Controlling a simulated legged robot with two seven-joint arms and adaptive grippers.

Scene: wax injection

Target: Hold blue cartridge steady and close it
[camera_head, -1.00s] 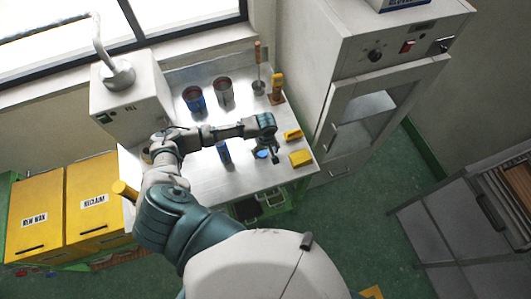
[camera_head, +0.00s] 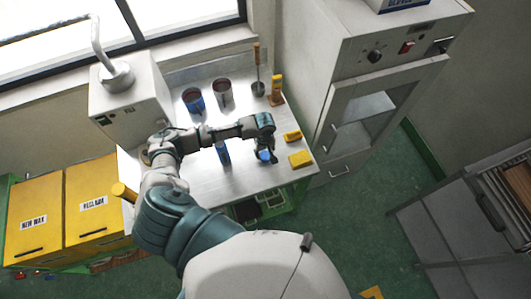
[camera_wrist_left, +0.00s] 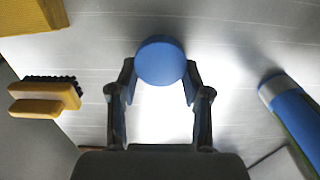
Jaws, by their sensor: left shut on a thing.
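A blue round cap (camera_head: 263,156) is between the fingertips of my left gripper (camera_head: 267,155), over the metal table's front right part. In the left wrist view the cap (camera_wrist_left: 160,62) shows as a blue disc, and my left gripper (camera_wrist_left: 160,85) is shut on it with a finger at each side. The blue cartridge (camera_head: 223,153) stands on the table to the left of the gripper, apart from it. In the left wrist view the cartridge (camera_wrist_left: 292,112) is at the right edge, with a pale band near its end. My right gripper is not in view.
A yellow-handled brush (camera_head: 292,135) and a yellow block (camera_head: 300,159) lie just right of the gripper. Two cups, a blue one (camera_head: 194,100) and a grey one (camera_head: 222,91), stand at the back. A white machine (camera_head: 130,105) is at left, a tall cabinet (camera_head: 345,100) at right.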

